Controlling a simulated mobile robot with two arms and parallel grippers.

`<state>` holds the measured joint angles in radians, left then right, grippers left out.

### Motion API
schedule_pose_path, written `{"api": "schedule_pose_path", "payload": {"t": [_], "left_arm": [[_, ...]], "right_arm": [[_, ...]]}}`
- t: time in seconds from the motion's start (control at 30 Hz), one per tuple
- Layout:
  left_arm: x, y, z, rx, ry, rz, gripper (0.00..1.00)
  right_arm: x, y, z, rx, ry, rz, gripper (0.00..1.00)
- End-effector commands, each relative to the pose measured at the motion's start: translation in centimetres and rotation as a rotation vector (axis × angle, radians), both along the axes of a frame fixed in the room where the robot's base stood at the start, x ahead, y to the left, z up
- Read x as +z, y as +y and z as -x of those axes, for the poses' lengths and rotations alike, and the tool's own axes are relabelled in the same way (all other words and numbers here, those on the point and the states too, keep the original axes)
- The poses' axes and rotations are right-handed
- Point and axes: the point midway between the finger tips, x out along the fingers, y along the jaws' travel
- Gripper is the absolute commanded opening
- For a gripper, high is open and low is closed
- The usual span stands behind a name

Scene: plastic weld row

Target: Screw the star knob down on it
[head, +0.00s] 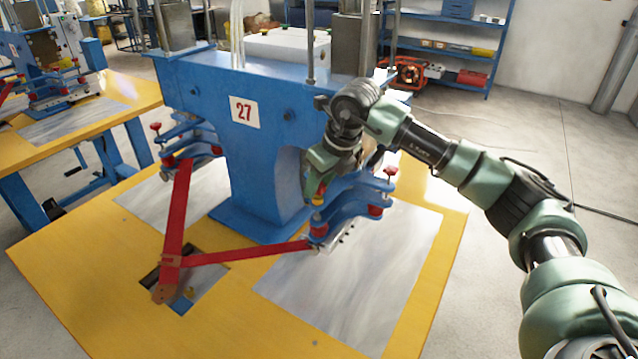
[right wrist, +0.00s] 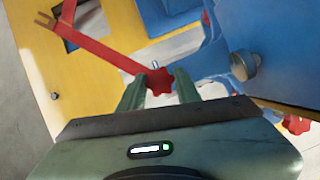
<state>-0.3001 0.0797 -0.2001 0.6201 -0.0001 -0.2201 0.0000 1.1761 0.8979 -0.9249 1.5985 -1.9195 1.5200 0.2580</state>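A red star knob (right wrist: 160,81) lies between the fingertips of my right gripper (right wrist: 159,80) in the right wrist view. The two green fingers stand apart, one on each side of it; I cannot tell whether they touch it. A red arm (right wrist: 106,50) runs up to the knob. In the head view my right gripper (head: 319,193) points down at the blue clamp bracket (head: 345,198) on the right of the blue machine (head: 245,150). The knob is largely hidden there. Another red star knob (head: 391,172) stands on the same bracket. My left gripper is out of view.
The second red arm (head: 177,205) leads to a similar bracket (head: 190,140) on the left. Grey plates (head: 350,285) lie on the yellow table (head: 75,250). In the right wrist view the blue machine body (right wrist: 275,45) with a bolt (right wrist: 243,66) is close on the right.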

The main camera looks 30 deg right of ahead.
Motion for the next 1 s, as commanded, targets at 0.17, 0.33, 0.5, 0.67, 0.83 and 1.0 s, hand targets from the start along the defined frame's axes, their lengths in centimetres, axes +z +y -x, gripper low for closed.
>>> {"api": "schedule_pose_path", "payload": {"t": [0.17, 0.33, 0.5, 0.67, 0.83, 1.0], "left_arm": [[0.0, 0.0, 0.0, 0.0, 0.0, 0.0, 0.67], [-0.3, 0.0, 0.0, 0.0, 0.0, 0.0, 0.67], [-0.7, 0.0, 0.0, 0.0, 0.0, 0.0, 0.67], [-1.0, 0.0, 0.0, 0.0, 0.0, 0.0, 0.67], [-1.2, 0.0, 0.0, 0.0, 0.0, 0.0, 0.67], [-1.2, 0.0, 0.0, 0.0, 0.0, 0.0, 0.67]], "right_arm": [[0.0, 0.0, 0.0, -0.004, 0.0, 0.001, 0.0], [-0.1, 0.2, 0.0, -0.134, 0.0, 0.001, 0.0], [-0.1, 0.3, -0.1, -0.363, -0.002, 0.001, 0.0], [-0.1, 0.4, -0.2, -0.591, -0.003, 0.001, 0.0], [0.0, 0.5, -0.3, -0.855, -0.002, 0.001, 0.0], [0.0, 0.6, -0.4, -1.14, -0.003, 0.002, 0.0]]}}
